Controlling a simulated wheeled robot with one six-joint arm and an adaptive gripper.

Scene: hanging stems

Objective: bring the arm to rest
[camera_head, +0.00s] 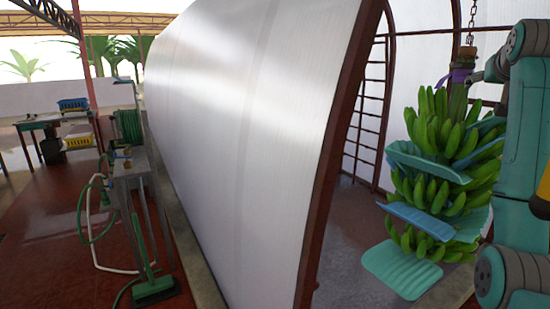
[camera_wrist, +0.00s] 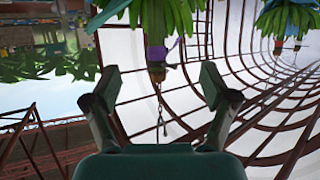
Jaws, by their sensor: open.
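My gripper (camera_wrist: 159,84) is open in the wrist view, its two dark green fingers spread wide. Between and beyond them are the stem with a purple band (camera_wrist: 157,54) and a thin chain (camera_wrist: 160,108). The wrist picture looks upside down, with the green bunch (camera_wrist: 165,14) at the top. I see nothing held; whether a finger touches the stem is unclear. In the head view my arm (camera_head: 528,130) stands at the right edge, partly in front of a hanging banana bunch (camera_head: 428,190). The fingers are not clearly seen there.
Blue-green pads (camera_head: 402,273) sit between the bunch's layers. A white curved panel (camera_head: 250,130) with a red frame edge (camera_head: 338,150) stands left of it. A ladder-like frame (camera_head: 370,110) is behind. Another bunch (camera_wrist: 288,16) hangs at upper right in the wrist view.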

